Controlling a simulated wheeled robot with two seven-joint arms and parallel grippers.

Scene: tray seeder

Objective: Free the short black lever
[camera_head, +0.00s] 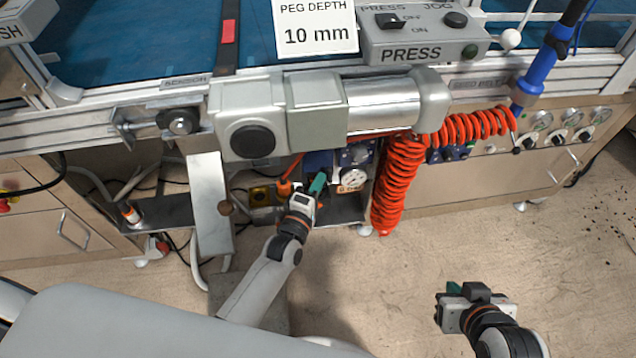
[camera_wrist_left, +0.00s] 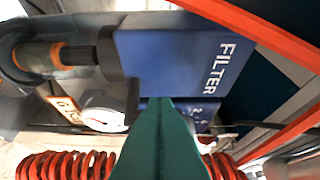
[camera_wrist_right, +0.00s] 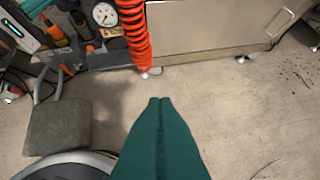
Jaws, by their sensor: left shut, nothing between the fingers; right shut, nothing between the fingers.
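In the left wrist view a short black lever (camera_wrist_left: 133,98) points down at the left edge of a blue block marked FILTER (camera_wrist_left: 180,62). It appears joined to a dark fitting with an orange ring (camera_wrist_left: 62,55). My left gripper (camera_wrist_left: 160,102) is shut and empty, its green tips just right of the lever, in front of the block's lower edge. I cannot tell whether they touch either. In the head view my left gripper (camera_head: 320,180) is under the machine beside the blue block (camera_head: 319,160); the lever is not clear there. My right gripper (camera_wrist_right: 160,102) is shut and empty above the floor.
A red coiled hose (camera_head: 398,180) hangs right of the filter area. An orange-topped fitting (camera_head: 284,188) stands left of my left gripper. The grey cylinder (camera_head: 383,108) overhangs. Floor around my right gripper is clear.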

